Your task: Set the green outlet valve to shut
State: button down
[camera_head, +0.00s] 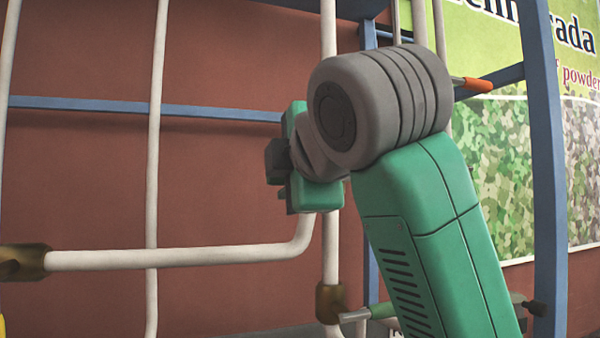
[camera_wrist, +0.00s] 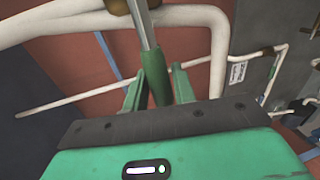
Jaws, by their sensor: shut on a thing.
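In the wrist view my gripper (camera_wrist: 158,80) has its two green fingers closed on a dark green handle (camera_wrist: 158,92). A metal lever (camera_wrist: 143,28) runs up from this handle toward a brass valve body (camera_wrist: 117,5) at the top edge. In the camera_head view a brass valve body (camera_head: 330,302) sits low on a white pipe. Its metal lever (camera_head: 355,315) points right and carries a green handle (camera_head: 380,311), partly hidden behind my arm. The lever lies roughly level, across the upright pipe. My fingertips cannot be made out in the camera_head view.
White pipes (camera_head: 180,258) run upright and level in front of a red-brown wall. An orange-handled lever (camera_head: 470,85) is at upper right. Another brass fitting (camera_head: 22,262) is at far left. A blue frame post (camera_head: 545,150) stands at right. Pipes (camera_wrist: 215,25) pass close to my gripper.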

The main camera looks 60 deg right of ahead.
jog(key=shift+f, duration=0.15)
jog(key=c, duration=1.2)
grip_release()
jog(key=shift+o, duration=0.2)
jog(key=b+v, duration=0.2)
jog(key=v, duration=0.5)
jog(key=shift+s+a, duration=0.25)
jog(key=shift+s, duration=0.05)
